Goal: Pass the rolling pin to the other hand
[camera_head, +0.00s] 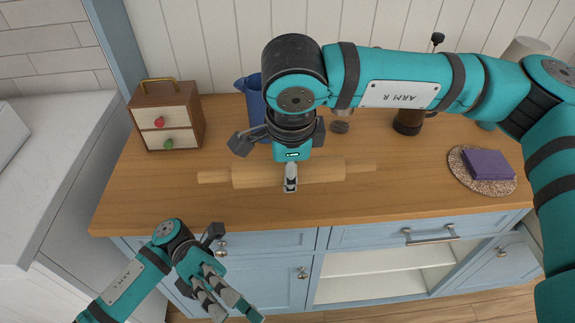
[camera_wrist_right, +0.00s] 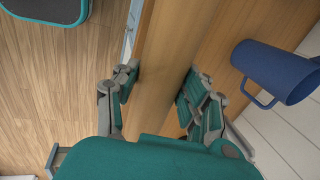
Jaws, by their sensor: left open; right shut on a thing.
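The light wooden rolling pin (camera_head: 250,175) lies crosswise over the front part of the counter in the head view. Its handles point left and right. My right gripper (camera_head: 290,180) reaches down onto the middle of the pin and is shut on it. In the right wrist view the pin (camera_wrist_right: 168,60) runs between the two fingers of the right gripper (camera_wrist_right: 160,90). I cannot tell whether the pin touches the counter. My left gripper (camera_head: 228,298) is open and empty, low in front of the cabinets, apart from the pin.
A blue pitcher (camera_head: 249,95) stands behind my right gripper and also shows in the right wrist view (camera_wrist_right: 275,72). A small drawer box (camera_head: 168,117) stands at the left. A purple box (camera_head: 487,163) lies on a round mat (camera_head: 465,178) at the right. Counter (camera_head: 430,200) is clear in front.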

